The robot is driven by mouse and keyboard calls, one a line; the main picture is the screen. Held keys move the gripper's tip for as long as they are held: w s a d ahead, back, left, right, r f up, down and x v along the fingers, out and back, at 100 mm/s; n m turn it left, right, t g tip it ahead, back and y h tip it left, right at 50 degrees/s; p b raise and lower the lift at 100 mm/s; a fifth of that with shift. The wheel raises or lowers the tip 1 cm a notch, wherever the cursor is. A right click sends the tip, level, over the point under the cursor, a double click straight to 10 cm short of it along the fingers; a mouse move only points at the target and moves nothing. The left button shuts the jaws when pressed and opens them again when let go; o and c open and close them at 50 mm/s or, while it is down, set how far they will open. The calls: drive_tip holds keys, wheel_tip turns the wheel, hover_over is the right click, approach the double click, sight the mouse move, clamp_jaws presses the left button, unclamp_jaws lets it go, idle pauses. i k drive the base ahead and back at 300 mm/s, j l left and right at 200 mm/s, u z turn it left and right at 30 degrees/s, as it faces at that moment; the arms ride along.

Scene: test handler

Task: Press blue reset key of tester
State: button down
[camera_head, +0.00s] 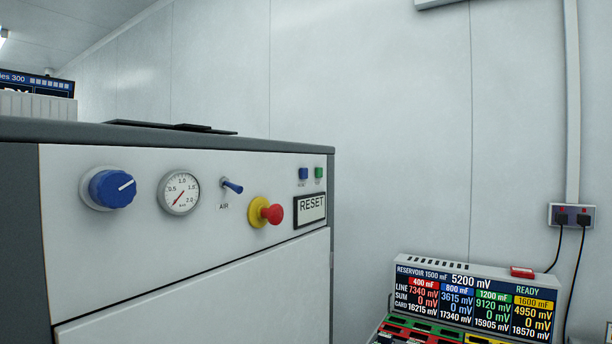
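A grey and white cabinet (190,270) with a control panel fills the left half of the head view. The tiny label under the blue key is too small to read. My gripper is not in this view.
The panel also carries a blue knob (112,188), a pressure gauge (179,192), a blue AIR toggle (232,186) and a red mushroom button (271,214) on a yellow base. A display unit (470,299) stands lower right, below a wall socket (572,216) with cables.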

sight(303, 172)
drive_tip(key=i+j+u, duration=0.15)
drive_tip(key=i+u, duration=0.7)
drive_tip(key=u, duration=0.15)
